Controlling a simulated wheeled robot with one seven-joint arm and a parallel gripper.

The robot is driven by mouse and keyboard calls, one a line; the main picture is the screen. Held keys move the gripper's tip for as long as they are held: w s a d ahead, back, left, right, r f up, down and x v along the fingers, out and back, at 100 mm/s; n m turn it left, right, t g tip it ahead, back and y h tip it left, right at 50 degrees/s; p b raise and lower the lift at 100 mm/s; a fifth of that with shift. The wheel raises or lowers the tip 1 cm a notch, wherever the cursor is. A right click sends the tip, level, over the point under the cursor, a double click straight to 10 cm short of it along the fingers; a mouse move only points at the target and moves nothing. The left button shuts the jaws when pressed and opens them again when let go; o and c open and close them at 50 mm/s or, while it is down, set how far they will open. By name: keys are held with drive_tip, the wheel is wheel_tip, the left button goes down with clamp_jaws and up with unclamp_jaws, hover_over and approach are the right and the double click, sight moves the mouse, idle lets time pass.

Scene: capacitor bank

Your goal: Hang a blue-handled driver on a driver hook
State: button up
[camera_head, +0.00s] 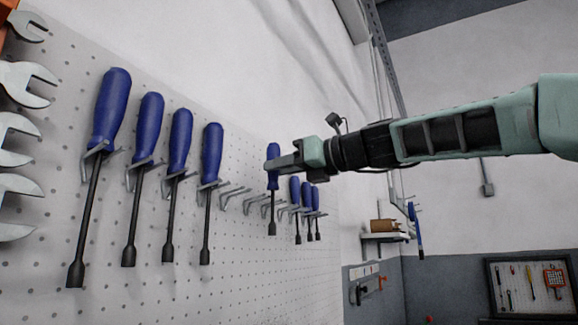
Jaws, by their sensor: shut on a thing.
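My gripper (283,163) is shut on a blue-handled driver (273,180), which hangs upright with its dark shaft down, in front of the pegboard. Its shaft passes near the driver hooks (265,203); I cannot tell whether it touches one. To the left, several blue-handled drivers (180,140) hang on their own hooks. To the right, a few smaller-looking blue drivers (306,195) hang farther along the board. Between the groups, some hooks (233,194) show bare.
The white pegboard (110,210) runs along the left. Several wrenches (20,140) hang at its left edge. A small shelf (385,237) and another tool board (530,285) are farther back on the right. The room below my arm looks open.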

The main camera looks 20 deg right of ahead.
drive_tip(key=shift+x, duration=1.75)
drive_tip(key=shift+w+a+f, duration=0.35)
drive_tip(key=shift+w, duration=0.2)
drive_tip(key=o, duration=1.1)
drive_tip(key=shift+f, duration=0.1)
drive_tip(key=b+v, duration=0.4)
drive_tip(key=v, duration=0.8)
